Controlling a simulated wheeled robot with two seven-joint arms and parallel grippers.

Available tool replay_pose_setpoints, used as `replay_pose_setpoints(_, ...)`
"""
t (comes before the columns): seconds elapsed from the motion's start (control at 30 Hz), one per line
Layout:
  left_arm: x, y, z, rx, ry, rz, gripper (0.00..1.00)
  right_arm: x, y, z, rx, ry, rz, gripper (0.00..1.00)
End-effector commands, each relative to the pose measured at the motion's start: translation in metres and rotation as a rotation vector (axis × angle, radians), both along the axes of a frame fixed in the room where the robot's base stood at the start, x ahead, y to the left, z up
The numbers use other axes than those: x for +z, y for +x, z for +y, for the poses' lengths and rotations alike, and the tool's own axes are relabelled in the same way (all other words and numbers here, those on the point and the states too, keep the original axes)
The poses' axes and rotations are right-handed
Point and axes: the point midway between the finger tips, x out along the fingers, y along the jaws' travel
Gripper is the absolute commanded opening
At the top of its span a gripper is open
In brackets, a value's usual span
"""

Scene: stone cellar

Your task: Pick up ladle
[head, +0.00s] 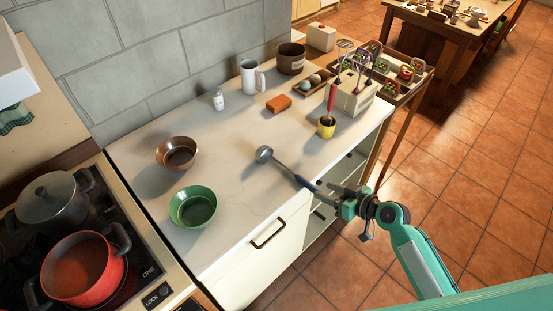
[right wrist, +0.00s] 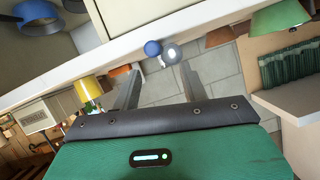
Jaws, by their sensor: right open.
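The ladle (head: 264,154) lies on the pale countertop, with its grey bowl toward the middle and its dark blue handle pointing to the front edge. The handle's end reaches the front edge close to my right gripper (head: 335,195). In the right wrist view, the ladle's blue handle end (right wrist: 152,48) shows ahead of the fingers, with its grey bowl (right wrist: 171,54) beside it. My right gripper (right wrist: 162,88) is open, and its two fingers look apart and empty. Whether the handle touches a finger is hard to tell. My left gripper is not in view.
A yellow cup (head: 326,128), an orange block (head: 278,103), a green bowl (head: 192,207) and a brown bowl (head: 176,153) stand on the counter. A utensil holder (head: 354,98) is at the right end. A red pot (head: 82,268) sits on the stove at left.

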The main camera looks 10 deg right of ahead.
Motion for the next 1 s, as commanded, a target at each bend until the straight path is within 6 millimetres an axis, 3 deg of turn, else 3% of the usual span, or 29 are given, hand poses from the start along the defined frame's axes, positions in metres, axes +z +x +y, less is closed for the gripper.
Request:
replay_pose_setpoints(0.6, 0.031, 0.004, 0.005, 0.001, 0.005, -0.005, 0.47, -0.025, 0.040, 0.031, -0.001, 0.000, 0.001, 0.44)
replay_pose_setpoints(0.93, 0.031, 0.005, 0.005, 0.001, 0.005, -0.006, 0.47, -0.029, 0.043, 0.034, 0.000, -0.002, 0.000, 0.44)
replay_pose_setpoints(1.0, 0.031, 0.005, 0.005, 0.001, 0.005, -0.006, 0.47, -0.029, 0.043, 0.034, 0.000, -0.002, 0.000, 0.32)
